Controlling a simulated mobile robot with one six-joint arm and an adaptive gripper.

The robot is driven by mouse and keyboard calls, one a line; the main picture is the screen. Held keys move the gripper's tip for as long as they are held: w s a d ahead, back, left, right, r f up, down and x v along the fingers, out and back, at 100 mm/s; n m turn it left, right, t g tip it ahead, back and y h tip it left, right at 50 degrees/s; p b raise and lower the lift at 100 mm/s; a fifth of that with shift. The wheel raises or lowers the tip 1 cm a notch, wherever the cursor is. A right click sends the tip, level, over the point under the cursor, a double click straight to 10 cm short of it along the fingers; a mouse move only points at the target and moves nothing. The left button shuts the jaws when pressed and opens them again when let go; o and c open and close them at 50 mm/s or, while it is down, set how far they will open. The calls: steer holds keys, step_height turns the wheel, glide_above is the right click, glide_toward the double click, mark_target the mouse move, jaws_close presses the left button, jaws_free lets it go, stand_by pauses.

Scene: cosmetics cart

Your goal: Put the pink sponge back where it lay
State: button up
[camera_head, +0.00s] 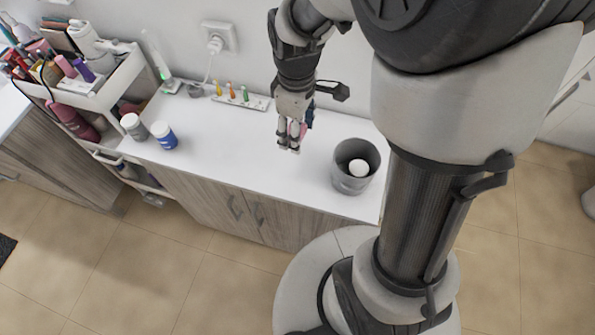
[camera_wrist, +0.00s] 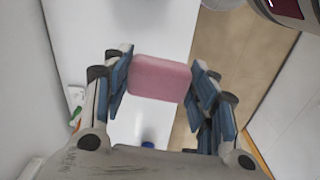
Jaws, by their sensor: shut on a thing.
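The pink sponge (camera_wrist: 160,78) is between the two blue-padded fingers of my gripper (camera_wrist: 160,80) in the wrist view. My gripper is shut on it and holds it above the white counter (camera_wrist: 75,30). In the head view my gripper (camera_head: 289,148) points down over the counter (camera_head: 240,150), left of the grey bin. Only a small pink bit of the sponge (camera_head: 296,129) shows there, the rest hidden by the fingers. I cannot tell the exact height above the counter.
A rack of small colored bottles (camera_head: 240,100) lies by the wall. A loaded cart (camera_head: 100,95) stands left.

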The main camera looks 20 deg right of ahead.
mark_target(297, 178)
steer(key=shift+s+r+n, duration=0.2)
steer(key=shift+r+n, duration=0.3)
steer(key=shift+s+a+f, duration=0.1)
steer(key=shift+a+f, duration=0.1)
steer(key=shift+f, duration=0.1)
step_height(297, 178, down, 19)
steer(key=b, duration=0.5)
steer(key=shift+f, duration=0.15)
steer(key=shift+f+b, duration=0.1)
steer(key=shift+b, duration=0.25)
steer(key=o, duration=0.7)
steer(key=shift+f, duration=0.1)
steer(key=shift+c, duration=0.2)
steer(key=o, duration=0.5)
steer(key=shift+c, duration=0.2)
